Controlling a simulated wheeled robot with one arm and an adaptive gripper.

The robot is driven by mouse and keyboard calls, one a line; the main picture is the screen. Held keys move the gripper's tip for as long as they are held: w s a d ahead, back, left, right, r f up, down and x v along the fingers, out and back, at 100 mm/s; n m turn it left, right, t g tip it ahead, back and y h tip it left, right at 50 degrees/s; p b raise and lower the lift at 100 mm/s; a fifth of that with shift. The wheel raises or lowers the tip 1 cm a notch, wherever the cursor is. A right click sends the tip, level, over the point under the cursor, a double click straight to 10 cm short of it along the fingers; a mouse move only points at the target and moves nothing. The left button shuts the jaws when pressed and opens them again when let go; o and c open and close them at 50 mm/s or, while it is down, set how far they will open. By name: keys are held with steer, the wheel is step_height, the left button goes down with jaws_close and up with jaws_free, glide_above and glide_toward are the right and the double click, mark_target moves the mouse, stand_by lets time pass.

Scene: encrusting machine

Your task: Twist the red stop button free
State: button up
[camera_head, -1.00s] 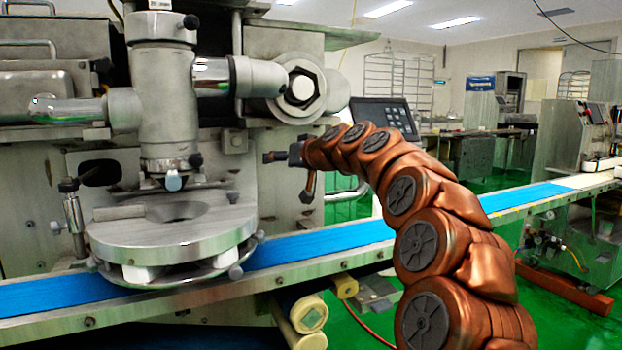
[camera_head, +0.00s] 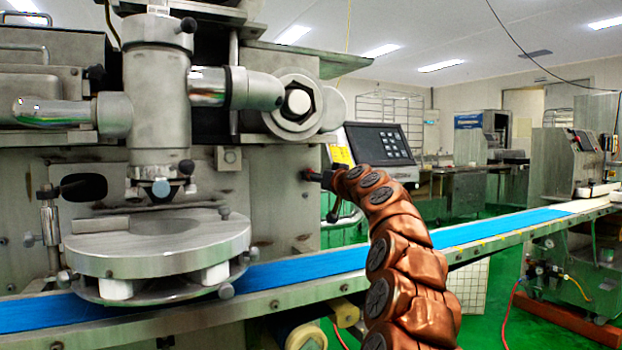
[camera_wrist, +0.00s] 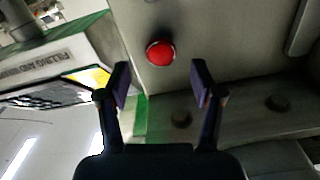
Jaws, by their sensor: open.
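The red stop button (camera_wrist: 160,53) is a round red knob on a grey metal panel. In the wrist view it sits a little beyond the fingertips, centred between them. My gripper (camera_wrist: 158,82) is open, with one dark finger on each side of the button's line, and nothing is between the fingers. In the head view my gripper (camera_head: 318,176) is at the right side of the machine's front panel, beside the yellow label.
A control screen with keys (camera_head: 380,144) stands close right of my gripper, with a yellow label (camera_head: 341,156) beside it. A blue conveyor belt (camera_head: 300,268) runs below. The round metal table (camera_head: 160,245) is at left. Dark round fittings (camera_wrist: 278,103) dot the panel.

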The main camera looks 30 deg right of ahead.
steer(key=shift+w+d+p, duration=0.15)
steer(key=shift+w+p, duration=0.4)
steer(key=shift+w, duration=2)
